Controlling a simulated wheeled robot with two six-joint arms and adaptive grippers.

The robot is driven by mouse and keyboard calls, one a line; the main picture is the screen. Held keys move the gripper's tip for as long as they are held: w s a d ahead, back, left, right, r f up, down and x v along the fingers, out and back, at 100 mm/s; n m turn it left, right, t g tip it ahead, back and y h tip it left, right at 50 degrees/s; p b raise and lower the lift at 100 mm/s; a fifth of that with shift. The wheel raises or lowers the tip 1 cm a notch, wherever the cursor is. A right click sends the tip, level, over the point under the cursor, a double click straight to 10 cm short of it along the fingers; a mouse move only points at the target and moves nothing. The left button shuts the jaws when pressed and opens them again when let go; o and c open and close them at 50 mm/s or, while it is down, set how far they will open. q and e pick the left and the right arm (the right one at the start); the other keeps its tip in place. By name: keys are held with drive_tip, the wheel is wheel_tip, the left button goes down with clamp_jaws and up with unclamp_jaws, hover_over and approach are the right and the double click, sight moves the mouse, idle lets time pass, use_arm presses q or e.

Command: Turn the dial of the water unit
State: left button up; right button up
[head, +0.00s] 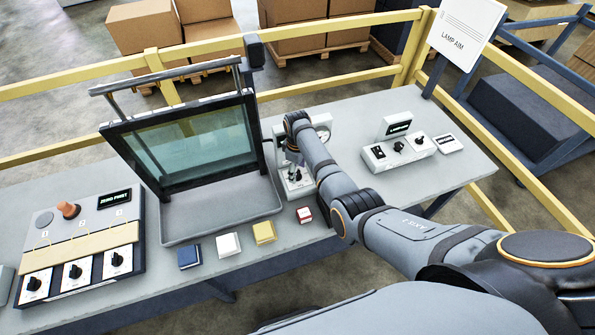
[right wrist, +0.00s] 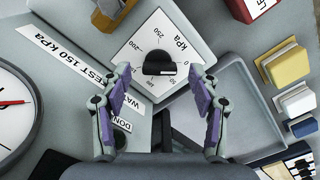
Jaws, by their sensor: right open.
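The water unit (head: 304,187) stands mid-table in the head view, partly hidden by my right arm. In the right wrist view its black dial (right wrist: 159,62) sits on a white plate with a kPa scale of numbers. A round gauge with a red needle (right wrist: 14,103) is at the left edge. My right gripper (right wrist: 160,76) is open, with its fingers on either side of the dial and apart from it. My left gripper is out of view.
A glass-fronted frame over a grey tray (head: 225,222) stands left of the unit. Blue (head: 190,256), white (head: 228,244), yellow (head: 264,232) and red (head: 304,214) blocks line the front. A panel with several knobs (head: 78,245) is far left; another knob box (head: 398,150) is right.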

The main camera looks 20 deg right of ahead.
drive_tip(key=shift+f, duration=0.8)
drive_tip(key=c, duration=1.2)
drive_tip(key=shift+o, duration=0.2)
